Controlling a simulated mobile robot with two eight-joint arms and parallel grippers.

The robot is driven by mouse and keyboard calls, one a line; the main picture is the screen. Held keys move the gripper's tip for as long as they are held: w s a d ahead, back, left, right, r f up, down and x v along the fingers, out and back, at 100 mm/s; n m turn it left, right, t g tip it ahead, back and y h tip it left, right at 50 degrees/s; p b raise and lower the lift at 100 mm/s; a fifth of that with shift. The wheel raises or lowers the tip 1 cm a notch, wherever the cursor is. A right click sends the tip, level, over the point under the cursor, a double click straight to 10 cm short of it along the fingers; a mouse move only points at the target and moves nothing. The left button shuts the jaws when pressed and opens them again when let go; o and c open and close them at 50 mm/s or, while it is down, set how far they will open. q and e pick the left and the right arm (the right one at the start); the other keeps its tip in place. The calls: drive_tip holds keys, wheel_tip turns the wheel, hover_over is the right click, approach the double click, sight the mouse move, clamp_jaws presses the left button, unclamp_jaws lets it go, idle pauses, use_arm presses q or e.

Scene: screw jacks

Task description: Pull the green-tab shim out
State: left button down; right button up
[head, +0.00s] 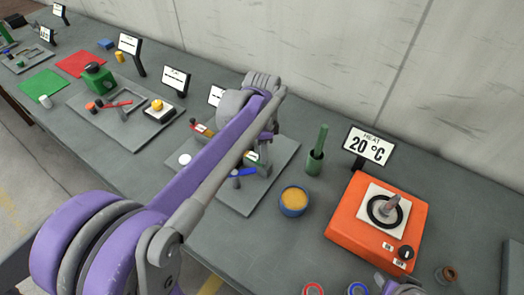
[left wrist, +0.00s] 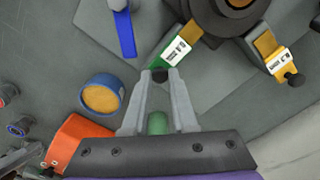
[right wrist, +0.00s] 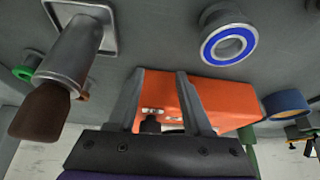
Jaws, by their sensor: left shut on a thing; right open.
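The green-tab shim (left wrist: 174,52) shows in the left wrist view with a white label and a black knob at its outer end. Its inner end reaches the round dark base of a jack (left wrist: 225,14); how far it goes under is hidden. My left gripper (left wrist: 160,82) is shut on the knob. In the head view my left arm covers most of the jack and the grip. A yellow-orange-tab shim (left wrist: 267,44) with its own knob lies to the right of the green one. My right gripper (right wrist: 157,76) is open and empty, away from the jack.
A blue handle (left wrist: 124,35) lies left of the shim. A blue pot (head: 293,202) with yellow contents, a green holder (head: 315,163) and an orange heater (head: 350,218) stand right of the jack's plate (head: 284,160). A blue ring (right wrist: 228,44) is near my right gripper.

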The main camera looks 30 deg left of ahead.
use_arm(q)
drive_tip(key=d, duration=0.4)
drive_tip(key=shift+s, duration=0.2)
drive_tip(key=c, duration=0.7)
unclamp_jaws()
drive_tip(key=shift+a, duration=0.1)
wheel_tip(320, 180, up, 11)
drive_tip(key=shift+p, duration=0.3)
drive_tip(key=shift+f, duration=0.15)
